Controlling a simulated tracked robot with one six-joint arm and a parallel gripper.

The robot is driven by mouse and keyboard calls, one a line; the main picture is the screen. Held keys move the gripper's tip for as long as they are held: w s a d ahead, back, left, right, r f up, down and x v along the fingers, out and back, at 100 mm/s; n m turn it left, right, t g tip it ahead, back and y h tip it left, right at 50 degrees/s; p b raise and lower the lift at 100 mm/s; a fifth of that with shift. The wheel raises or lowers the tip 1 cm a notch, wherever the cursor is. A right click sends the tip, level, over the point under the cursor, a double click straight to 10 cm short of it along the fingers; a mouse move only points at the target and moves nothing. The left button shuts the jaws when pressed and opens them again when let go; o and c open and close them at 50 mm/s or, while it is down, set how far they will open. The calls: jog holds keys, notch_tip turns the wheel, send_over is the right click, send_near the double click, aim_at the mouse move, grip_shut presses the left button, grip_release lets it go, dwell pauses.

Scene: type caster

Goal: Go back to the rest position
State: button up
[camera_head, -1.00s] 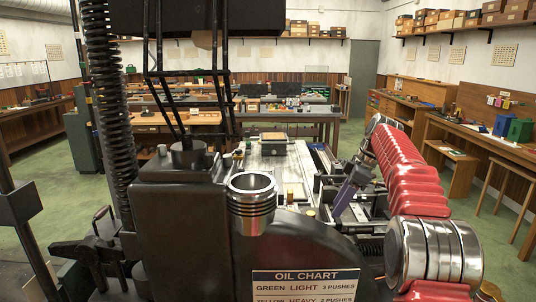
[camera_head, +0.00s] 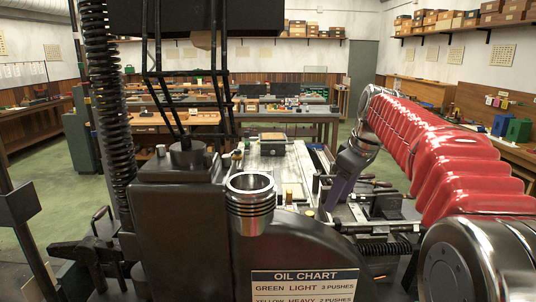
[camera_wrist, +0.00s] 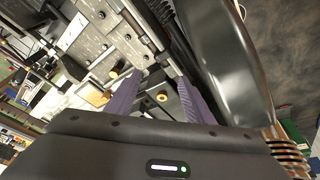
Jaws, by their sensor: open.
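My gripper (camera_wrist: 160,84) shows in the wrist view as two purple fingers, spread apart with nothing between them. Behind the gap are dark machine parts with brass-coloured knobs. In the head view my gripper (camera_head: 337,192) points down beside the machine bed, at the far end of my bent red-sleeved arm. Its fingertips are partly hidden there behind machine parts.
The caster's grey metal bed (camera_head: 270,165) lies left of my gripper. A threaded metal cup (camera_head: 250,205) and an oil chart plate (camera_head: 304,285) are in front. Wooden benches (camera_head: 410,90) line the right wall. Green floor is free at the left.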

jog(key=s+m, duration=0.1)
jog(key=s, duration=0.2)
jog(key=s+a+r+m, duration=0.1)
jog(key=s, duration=0.2)
jog(key=s+r+m+t+h, duration=0.1)
jog(key=s, duration=0.1)
jog(key=shift+s+a+r, duration=0.1)
jog(key=shift+s+a, duration=0.1)
jog(key=shift+s, duration=0.2)
jog(key=s+f+m, duration=0.3)
jog(key=s+f, duration=0.4)
jog(key=s, duration=0.4)
jog(key=s+f+m+t+h, duration=0.1)
jog(key=s+f+m, duration=0.2)
jog(key=s+f, duration=0.5)
jog(key=s, duration=0.4)
jog(key=shift+a+f, duration=0.15)
jog(key=shift+a, duration=0.25)
